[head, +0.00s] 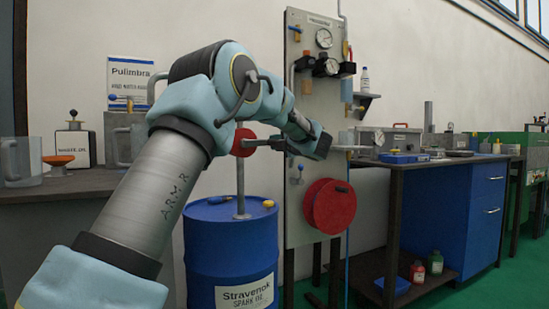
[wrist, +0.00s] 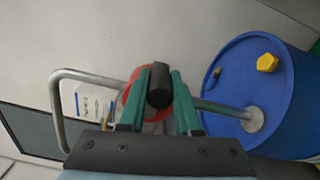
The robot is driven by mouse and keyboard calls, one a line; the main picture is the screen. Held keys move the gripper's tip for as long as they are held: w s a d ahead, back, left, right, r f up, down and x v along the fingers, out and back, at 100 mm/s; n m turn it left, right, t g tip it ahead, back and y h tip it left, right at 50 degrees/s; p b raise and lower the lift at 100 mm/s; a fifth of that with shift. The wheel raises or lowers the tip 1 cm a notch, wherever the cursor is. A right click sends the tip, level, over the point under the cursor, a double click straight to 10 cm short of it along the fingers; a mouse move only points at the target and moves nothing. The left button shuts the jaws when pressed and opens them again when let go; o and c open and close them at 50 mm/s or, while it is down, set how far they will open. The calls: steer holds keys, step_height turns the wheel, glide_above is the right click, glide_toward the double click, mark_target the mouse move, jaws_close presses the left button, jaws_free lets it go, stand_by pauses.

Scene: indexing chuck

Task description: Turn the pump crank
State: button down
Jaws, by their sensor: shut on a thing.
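The pump has a red round body (head: 243,142) on a grey post (head: 240,185) that rises from the blue drum (head: 230,245). In the wrist view the red pump body (wrist: 133,92) shows partly behind the crank's black handle (wrist: 159,88). My gripper (wrist: 158,100) has its two green fingers on either side of this handle and is shut on it. In the head view my gripper (head: 277,143) reaches in from the right, next to the red body. The crank arm is mostly hidden by the handle and fingers.
A panel with gauges (head: 323,38) and a red disc (head: 328,206) stands right of the drum. A blue workbench (head: 450,215) is farther right. A bench (head: 60,187) with a glass mug (head: 20,160) is at left. A yellow cap (wrist: 267,62) sits on the drum's top.

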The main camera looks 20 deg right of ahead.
mark_target(272, 141)
steer(key=r+n+b, duration=0.2)
steer(key=n, duration=0.1)
steer(key=shift+a, duration=0.2)
steer(key=r+n+b, duration=0.1)
steer(key=n+b, duration=0.1)
steer(key=shift+s+a+r+n, duration=0.1)
steer(key=shift+a+r+n, duration=0.3)
steer(key=shift+s+a+r+n+b, duration=0.1)
steer(key=shift+a+r+n+b, duration=0.45)
steer(key=shift+n+b, duration=0.4)
steer(key=shift+s+a+r+n+b, duration=0.1)
steer(key=shift+a+r+n+b, duration=0.45)
steer(key=shift+n+b, duration=0.4)
steer(key=shift+a+r+n+b, duration=0.55)
steer(key=shift+n+b, duration=0.15)
steer(key=shift+n, duration=0.4)
steer(key=c, duration=0.6)
jaws_free()
steer(key=shift+s+d, duration=0.1)
